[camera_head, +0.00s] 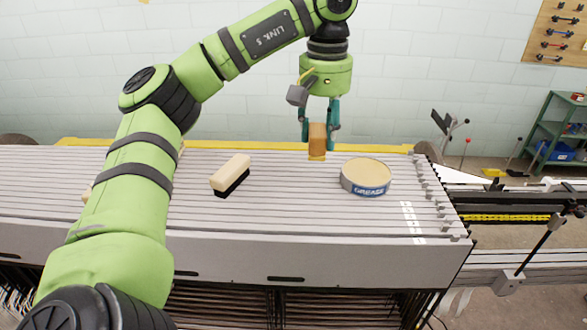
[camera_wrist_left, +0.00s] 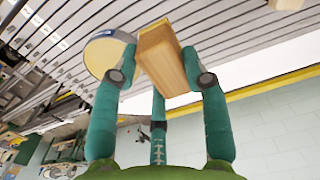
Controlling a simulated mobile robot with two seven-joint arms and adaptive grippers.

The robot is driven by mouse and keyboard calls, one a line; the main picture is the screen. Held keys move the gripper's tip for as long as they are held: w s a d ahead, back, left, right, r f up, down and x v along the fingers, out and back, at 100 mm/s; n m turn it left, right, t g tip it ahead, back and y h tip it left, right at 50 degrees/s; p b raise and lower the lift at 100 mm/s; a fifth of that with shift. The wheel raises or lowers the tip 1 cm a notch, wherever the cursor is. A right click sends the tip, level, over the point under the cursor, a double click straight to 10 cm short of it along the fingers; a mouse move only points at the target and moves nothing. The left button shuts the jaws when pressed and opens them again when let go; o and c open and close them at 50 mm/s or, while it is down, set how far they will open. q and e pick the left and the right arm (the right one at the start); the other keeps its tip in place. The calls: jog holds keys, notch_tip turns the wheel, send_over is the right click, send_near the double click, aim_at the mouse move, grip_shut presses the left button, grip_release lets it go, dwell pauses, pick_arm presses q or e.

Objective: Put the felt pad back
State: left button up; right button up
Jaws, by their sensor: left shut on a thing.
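In the left wrist view the teal fingers of the gripper (camera_wrist_left: 160,80) close around the block (camera_wrist_left: 166,62). No felt shows clearly; the block may be the felt pad. A cream block with a black underside (camera_head: 231,174), like a brush, lies to the left. My right gripper is not in view.
A round grease tin (camera_head: 366,175) stands just right of the held block and also shows in the left wrist view (camera_wrist_left: 104,54). The grey slatted surface (camera_head: 290,205) is clear between the brush and tin. A yellow strip runs along its far edge.

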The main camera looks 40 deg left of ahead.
pick_arm(q)
jog(key=s+a+f, duration=0.2)
jog(key=s, duration=0.1)
jog(key=s+a+f, duration=0.1)
jog(key=f, duration=0.1)
jog(key=shift+s, duration=0.15)
jog(key=shift+d+f, duration=0.1)
jog(key=shift+s+d+f, duration=0.1)
jog(key=shift+d+f, duration=0.05)
jog(key=shift+f, duration=0.3)
jog(key=shift+w+f, duration=0.2)
jog(key=shift+f, duration=1.1)
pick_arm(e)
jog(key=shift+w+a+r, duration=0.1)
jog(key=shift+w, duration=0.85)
pick_arm(q)
jog(key=shift+f, duration=0.2)
jog(key=o, duration=1)
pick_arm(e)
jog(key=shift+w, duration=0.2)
